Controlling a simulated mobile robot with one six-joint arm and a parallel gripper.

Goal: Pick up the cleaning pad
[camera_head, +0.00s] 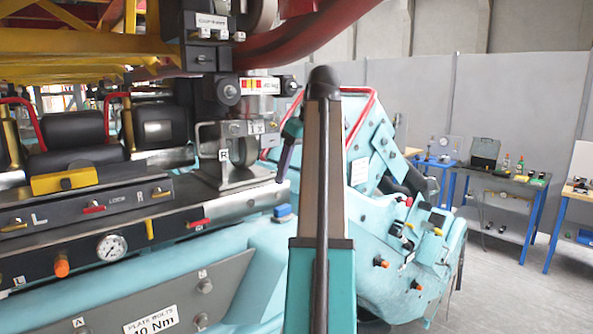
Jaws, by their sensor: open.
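A small blue block (283,213), which looks like the cleaning pad, lies on the light teal body of the train, just left of my upright arm link. I cannot be sure that it is the pad. A dark finger-like part, apparently of my gripper (285,162), hangs above the block, apart from it in the picture. My arm link hides the rest of the gripper, and a second finger does not show. Nothing is seen held.
The train's black panel with a gauge (112,246) and knobs fills the left. A teal nose (400,260) with fittings stands right of my arm. Red pipes (320,35) cross above. Blue-legged workbenches (510,178) stand at the right, with clear grey floor before them.

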